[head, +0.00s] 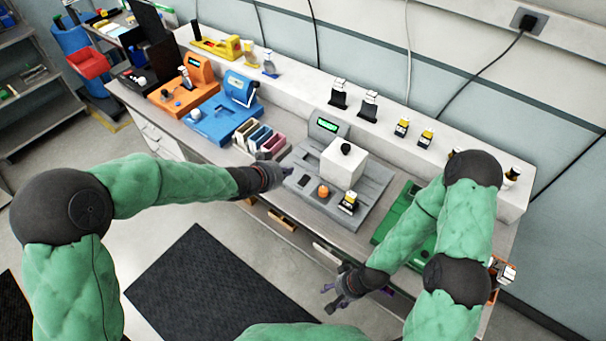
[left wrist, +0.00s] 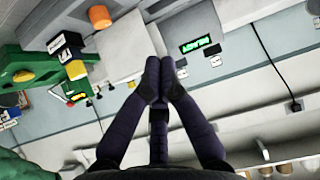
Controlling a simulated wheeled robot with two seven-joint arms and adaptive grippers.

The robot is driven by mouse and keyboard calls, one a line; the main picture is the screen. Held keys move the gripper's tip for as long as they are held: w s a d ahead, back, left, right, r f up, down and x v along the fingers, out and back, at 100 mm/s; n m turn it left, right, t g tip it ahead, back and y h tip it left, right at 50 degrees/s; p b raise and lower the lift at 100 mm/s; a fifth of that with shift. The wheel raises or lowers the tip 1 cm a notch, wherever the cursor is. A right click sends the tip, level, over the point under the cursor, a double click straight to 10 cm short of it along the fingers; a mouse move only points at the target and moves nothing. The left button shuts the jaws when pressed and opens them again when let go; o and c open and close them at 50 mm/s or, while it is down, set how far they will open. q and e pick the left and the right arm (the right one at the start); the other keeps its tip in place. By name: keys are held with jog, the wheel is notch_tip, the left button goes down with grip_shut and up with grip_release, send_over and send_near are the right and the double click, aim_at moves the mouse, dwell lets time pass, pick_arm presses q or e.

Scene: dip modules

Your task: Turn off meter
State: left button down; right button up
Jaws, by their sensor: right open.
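The grey meter (head: 374,186) stands on the bench with a lit green display (head: 327,124), a white block with a black knob (head: 346,148) and an orange button (head: 323,191). A small black rectangle (head: 304,181) lies on its left part. In the left wrist view, the lit display (left wrist: 197,44) and orange button (left wrist: 99,17) also show. My left gripper (head: 274,176) is at the meter's left edge; its fingertips (left wrist: 166,68) are together with nothing visible between them. Whether it touches the meter I cannot tell. My right gripper (head: 340,292) is open and empty by the bench front.
A yellow-and-black module (head: 348,203) sits on the meter's front. Coloured holders (head: 262,139) stand left of it, then a blue device (head: 222,118) and an orange device (head: 180,95). A green device (head: 396,225) is to the right, partly behind my right arm. Several modules line the back ledge.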

pick_arm(q)
jog(key=b, duration=0.3)
send_over(303, 180)
jog(key=f, duration=0.6)
jog(key=shift+s+f, duration=0.2)
jog(key=shift+s, duration=0.05)
notch_tip(303, 180, down, 2)
jog(key=shift+w+f+b, duration=0.15)
jog(key=shift+b, duration=0.3)
jog(key=shift+f, duration=0.65)
jog(key=shift+w+d+f+b, duration=0.15)
jog(key=shift+w+f+b, duration=0.05)
jog(key=shift+f+b, duration=0.2)
jog(key=shift+s, duration=0.1)
